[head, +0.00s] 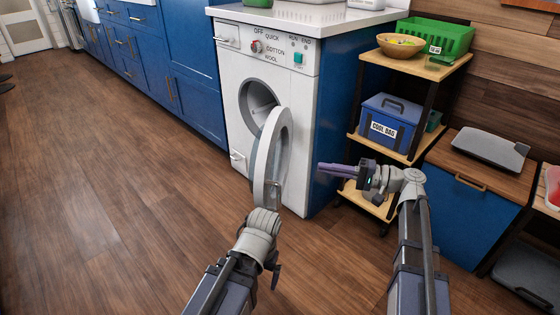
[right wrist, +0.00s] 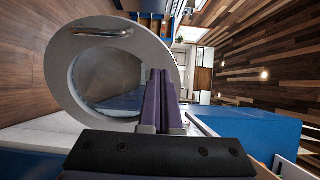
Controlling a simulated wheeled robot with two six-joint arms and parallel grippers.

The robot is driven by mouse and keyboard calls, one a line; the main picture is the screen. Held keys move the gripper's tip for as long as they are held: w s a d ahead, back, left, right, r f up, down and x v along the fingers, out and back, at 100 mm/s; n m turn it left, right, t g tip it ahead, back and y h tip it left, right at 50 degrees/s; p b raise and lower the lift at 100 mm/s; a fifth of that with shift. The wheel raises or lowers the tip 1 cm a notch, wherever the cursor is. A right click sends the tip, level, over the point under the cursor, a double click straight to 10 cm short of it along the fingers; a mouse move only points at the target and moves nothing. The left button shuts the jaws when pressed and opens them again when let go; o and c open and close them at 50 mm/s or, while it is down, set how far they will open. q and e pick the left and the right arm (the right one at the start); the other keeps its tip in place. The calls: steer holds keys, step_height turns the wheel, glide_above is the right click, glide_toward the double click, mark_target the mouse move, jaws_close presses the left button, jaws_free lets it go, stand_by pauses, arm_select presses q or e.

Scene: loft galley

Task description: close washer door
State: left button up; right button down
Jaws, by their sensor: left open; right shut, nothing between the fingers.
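The white washer (head: 265,88) stands under the counter's end. Its round door (head: 265,158) is swung wide open toward me, leaving the dark drum opening (head: 258,102) exposed. The door's pale ring also fills the left of the right wrist view (right wrist: 62,75), with a silver handle (right wrist: 103,32) on it. My left gripper (head: 263,214) is low, just in front of the door's lower edge; its fingers are mostly hidden, and I cannot tell if it touches. My right gripper (head: 325,169) has its purple fingers shut and empty, pointing left toward the door, right of it and apart.
A wooden shelf trolley (head: 410,62) stands right of the washer, with a blue cool bag (head: 390,120), a bowl (head: 401,45) and a green crate (head: 438,36). A blue cabinet (head: 468,200) is further right. The wooden floor (head: 110,190) at left is clear.

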mark_target(267, 159)
steer(key=x, duration=1.4)
steer(key=shift+a, duration=0.1)
